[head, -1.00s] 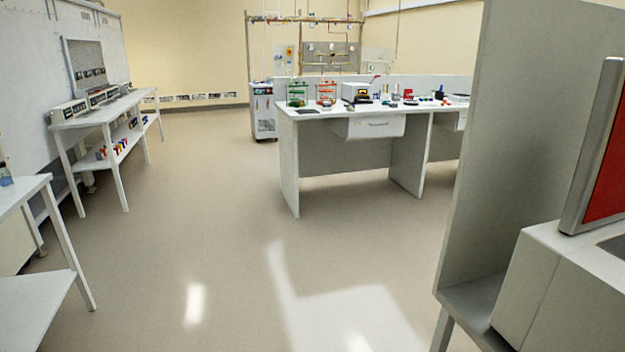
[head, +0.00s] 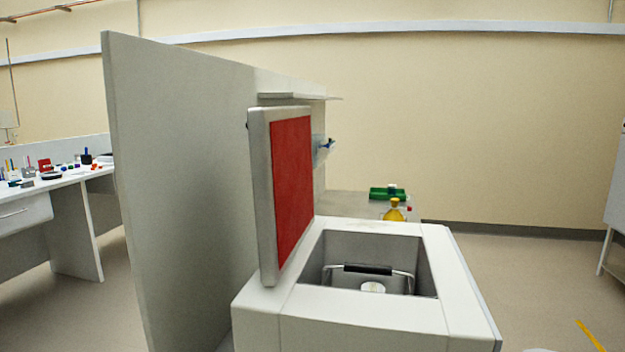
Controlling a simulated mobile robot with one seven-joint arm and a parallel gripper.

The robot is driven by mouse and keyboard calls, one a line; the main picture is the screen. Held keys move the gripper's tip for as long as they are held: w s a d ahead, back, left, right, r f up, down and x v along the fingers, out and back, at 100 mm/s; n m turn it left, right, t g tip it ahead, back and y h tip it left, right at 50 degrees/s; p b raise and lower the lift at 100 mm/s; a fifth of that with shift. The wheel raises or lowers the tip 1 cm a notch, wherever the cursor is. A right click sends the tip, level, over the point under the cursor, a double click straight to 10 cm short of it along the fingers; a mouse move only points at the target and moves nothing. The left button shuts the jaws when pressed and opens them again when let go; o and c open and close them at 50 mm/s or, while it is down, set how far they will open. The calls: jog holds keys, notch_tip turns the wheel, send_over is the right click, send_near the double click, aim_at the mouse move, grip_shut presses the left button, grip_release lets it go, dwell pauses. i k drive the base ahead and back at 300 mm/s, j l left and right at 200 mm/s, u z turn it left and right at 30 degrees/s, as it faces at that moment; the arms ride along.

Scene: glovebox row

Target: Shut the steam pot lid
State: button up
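The steam pot (head: 370,323) is a white box with a square open well, at the lower middle of the head view. Its lid (head: 291,190) stands upright at the left side of the well, with a grey rim and a red inner face turned to the right. Inside the well I see a black-gripped metal handle (head: 368,268) and a small pale round thing (head: 372,287). My gripper is not in view.
A tall grey partition (head: 180,190) stands just left of the lid. Behind the pot are a yellow flask (head: 394,211) and a green tray (head: 388,193). A bench (head: 62,180) with small items is at far left. Open floor (head: 530,275) lies to the right.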

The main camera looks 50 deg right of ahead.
aim_at(280, 142)
jog(key=i+j+z, duration=0.25)
jog(key=z, duration=0.2)
jog(key=i+j+z, duration=0.2)
jog(key=z, duration=0.25)
jog(key=i+j+z, duration=0.15)
jog(key=j+z, duration=0.7)
jog(key=i+j+z, duration=0.1)
jog(key=j+z, duration=0.2)
jog(key=j, duration=0.2)
jog(key=j+z, duration=0.3)
jog(key=j, duration=0.2)
jog(key=k+l+z, duration=0.15)
jog(key=z, duration=0.2)
